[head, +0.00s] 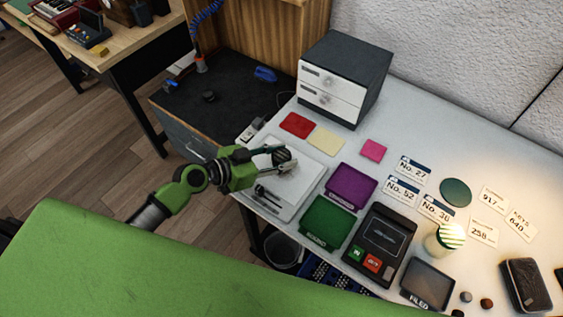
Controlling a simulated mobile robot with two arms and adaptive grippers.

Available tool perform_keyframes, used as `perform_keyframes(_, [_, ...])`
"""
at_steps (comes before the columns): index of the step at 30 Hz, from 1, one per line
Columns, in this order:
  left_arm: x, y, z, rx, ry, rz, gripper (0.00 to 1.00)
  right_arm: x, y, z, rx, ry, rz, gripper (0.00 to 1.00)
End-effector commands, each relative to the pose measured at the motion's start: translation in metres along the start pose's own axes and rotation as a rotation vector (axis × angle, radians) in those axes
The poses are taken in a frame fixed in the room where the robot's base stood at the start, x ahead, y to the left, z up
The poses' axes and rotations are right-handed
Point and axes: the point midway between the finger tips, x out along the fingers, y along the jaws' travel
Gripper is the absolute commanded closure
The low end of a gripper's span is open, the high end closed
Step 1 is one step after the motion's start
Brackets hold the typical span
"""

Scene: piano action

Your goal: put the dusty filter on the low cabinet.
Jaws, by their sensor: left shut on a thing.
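My left gripper (284,159) is shut on a small dark grey, ribbed thing (281,156), which looks like the dusty filter; the fingers partly hide it. It is over a white tray (309,178) on the white table; I cannot tell whether it touches the tray. The low cabinet (187,136), with a dark top, stands beyond the gripper, up and left in the picture, beside the table's end. My right gripper is not in view.
On the cabinet top are a blue clamp-like thing (265,74) and a black puck (208,96), with bare room around them. A white-fronted drawer unit (331,92) stands on the table. A dark tool (267,194) lies on the tray. A bin (284,251) is below.

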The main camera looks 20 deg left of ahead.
Motion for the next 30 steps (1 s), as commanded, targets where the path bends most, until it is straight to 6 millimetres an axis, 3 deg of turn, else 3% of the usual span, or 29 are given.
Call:
perform_keyframes(7, [0.014, -0.002, 0.027, -0.005, -0.001, -0.001, 0.84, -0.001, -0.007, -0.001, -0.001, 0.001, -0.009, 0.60])
perform_keyframes(20, [0.016, -0.002, 0.034, -0.001, -0.001, -0.001, 0.84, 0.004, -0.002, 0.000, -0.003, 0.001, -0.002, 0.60])
perform_keyframes(21, [0.016, -0.002, 0.033, -0.001, -0.001, -0.001, 0.59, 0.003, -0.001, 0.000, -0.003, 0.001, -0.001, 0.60])
perform_keyframes(23, [0.015, -0.002, 0.033, -0.001, -0.001, -0.001, 0.48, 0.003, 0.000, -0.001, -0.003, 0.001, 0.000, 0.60])
perform_keyframes(30, [0.015, -0.002, 0.033, -0.001, -0.001, -0.001, 0.48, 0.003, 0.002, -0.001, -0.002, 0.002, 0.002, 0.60])
